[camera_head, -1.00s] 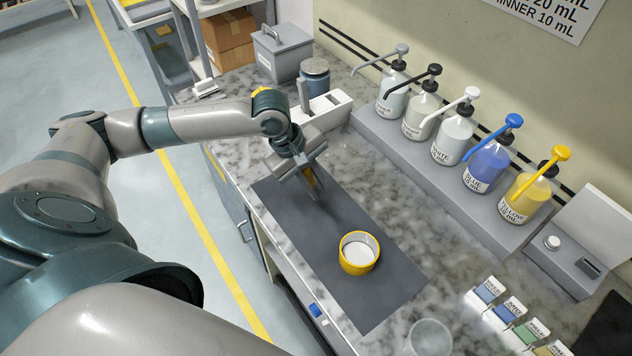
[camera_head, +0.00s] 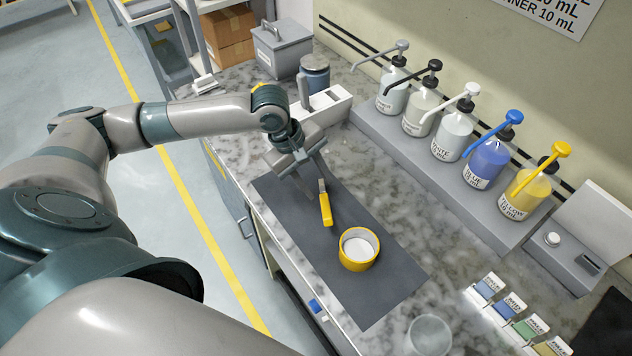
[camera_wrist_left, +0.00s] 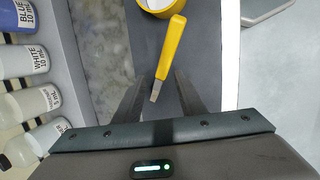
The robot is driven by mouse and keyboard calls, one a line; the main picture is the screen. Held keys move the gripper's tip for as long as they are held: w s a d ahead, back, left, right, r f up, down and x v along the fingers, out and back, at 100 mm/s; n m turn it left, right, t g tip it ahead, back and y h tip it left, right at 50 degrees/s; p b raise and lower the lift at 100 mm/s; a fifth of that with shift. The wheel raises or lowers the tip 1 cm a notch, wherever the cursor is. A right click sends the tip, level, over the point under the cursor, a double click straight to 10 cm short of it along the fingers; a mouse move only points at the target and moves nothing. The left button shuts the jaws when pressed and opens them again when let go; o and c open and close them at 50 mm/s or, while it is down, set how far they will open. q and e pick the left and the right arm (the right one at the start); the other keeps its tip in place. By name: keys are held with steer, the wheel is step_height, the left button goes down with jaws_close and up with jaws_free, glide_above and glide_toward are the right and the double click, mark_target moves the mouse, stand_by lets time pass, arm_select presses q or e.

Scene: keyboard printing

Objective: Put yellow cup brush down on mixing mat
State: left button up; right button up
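The yellow cup brush (camera_head: 326,210) lies on the dark grey mixing mat (camera_head: 375,300), beside the yellow cup (camera_head: 346,262). Its yellow handle points toward the cup and its grey end toward my left gripper (camera_head: 308,182). In the left wrist view, the brush (camera_wrist_left: 171,48) lies with its grey end between the two spread fingers of the left gripper (camera_wrist_left: 158,92), with a gap on each side. The left gripper is open and holds nothing. The yellow cup (camera_wrist_left: 152,10) shows partly at the top of that view. My right gripper is not in view.
Pump bottles (camera_head: 455,140) stand in a row on a grey ledge behind the mat. A clear glass (camera_head: 430,338) and several colour cards (camera_head: 508,308) are at the front right. A grey box (camera_head: 285,50) and a blue-grey jar (camera_head: 315,75) stand at the back.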

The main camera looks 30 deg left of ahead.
arm_select(q)
steer(key=b+v, duration=0.2)
steer(key=v, duration=0.9)
steer(key=shift+r+b, duration=0.3)
steer(key=shift+r, duration=0.05)
steer(key=shift+s, duration=0.1)
